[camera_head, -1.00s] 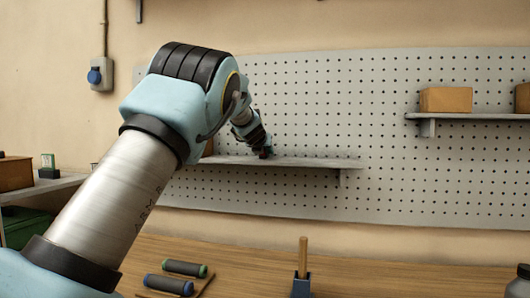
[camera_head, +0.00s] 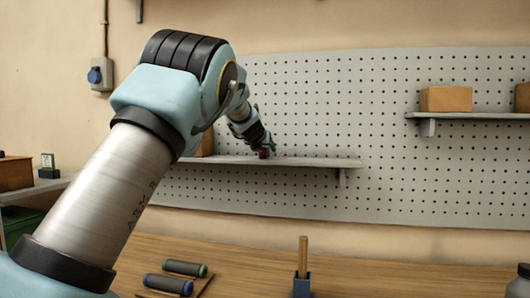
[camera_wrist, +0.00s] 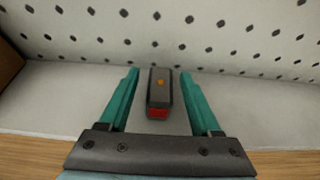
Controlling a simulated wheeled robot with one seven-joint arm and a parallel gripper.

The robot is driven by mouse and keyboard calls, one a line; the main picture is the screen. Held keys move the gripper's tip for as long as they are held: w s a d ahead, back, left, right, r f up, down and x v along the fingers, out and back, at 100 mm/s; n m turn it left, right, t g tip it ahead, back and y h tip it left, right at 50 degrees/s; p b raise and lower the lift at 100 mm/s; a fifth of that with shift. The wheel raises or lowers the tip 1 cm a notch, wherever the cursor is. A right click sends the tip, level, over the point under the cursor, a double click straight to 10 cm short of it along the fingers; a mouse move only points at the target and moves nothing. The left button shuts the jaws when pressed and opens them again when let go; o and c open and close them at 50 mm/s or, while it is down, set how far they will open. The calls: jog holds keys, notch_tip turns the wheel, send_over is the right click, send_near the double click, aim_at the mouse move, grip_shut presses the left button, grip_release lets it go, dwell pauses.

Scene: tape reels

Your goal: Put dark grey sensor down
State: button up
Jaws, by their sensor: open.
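The dark grey sensor (camera_wrist: 160,88) stands on the shelf (camera_wrist: 62,105) in the wrist view, between the two teal fingers of my gripper (camera_wrist: 160,78). In the head view the sensor shows as a small dark and red spot (camera_head: 264,153) on the shelf (camera_head: 310,162), beside my gripper (camera_head: 267,148). My arm hides part of the shelf's left end.
The pegboard (camera_head: 330,110) is close behind the shelf. A brown box (camera_wrist: 8,55) stands at the left on the shelf. The shelf's right part is clear. A second shelf (camera_head: 470,116) with boxes is at the right. The workbench (camera_head: 235,265) below holds rollers and a wooden-handled tool.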

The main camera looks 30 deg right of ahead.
jog(key=b+v, duration=0.1)
jog(key=v, duration=0.9)
jog(key=w+a+f+n+t+y, duration=0.1)
jog(key=w+a+f+n+y, duration=0.2)
jog(key=a+n, duration=0.5)
jog(key=w+a+f+n+y, duration=0.1)
jog(key=w+a+f+n, duration=0.3)
jog(key=a, duration=0.5)
jog(key=s+a+f+n+g+y, duration=0.1)
jog(key=s+a+f+n+y, duration=0.15)
jog(key=a+f+n, duration=0.55)
jog(key=s+a+f+n+g+y, duration=0.1)
jog(key=s+a+f+n+y, duration=0.2)
jog(key=a+n, duration=0.45)
jog(key=s+a+f+n+g, duration=0.2)
jog(key=s+a+f+n, duration=0.2)
jog(key=s, duration=0.4)
jog(key=s+a+f+n+g, duration=0.3)
jog(key=s+a+f+n, duration=0.2)
jog(key=s+f+n, duration=0.1)
jog(key=s+a+f+n+g, duration=0.2)
jog(key=s+a+f+n, duration=0.3)
jog(key=s, duration=0.4)
jog(key=shift+s+a+f+n, duration=0.2)
jog(key=shift+s+a+n, duration=0.1)
jog(key=shift+n, duration=0.15)
jog(key=shift+h, duration=0.25)
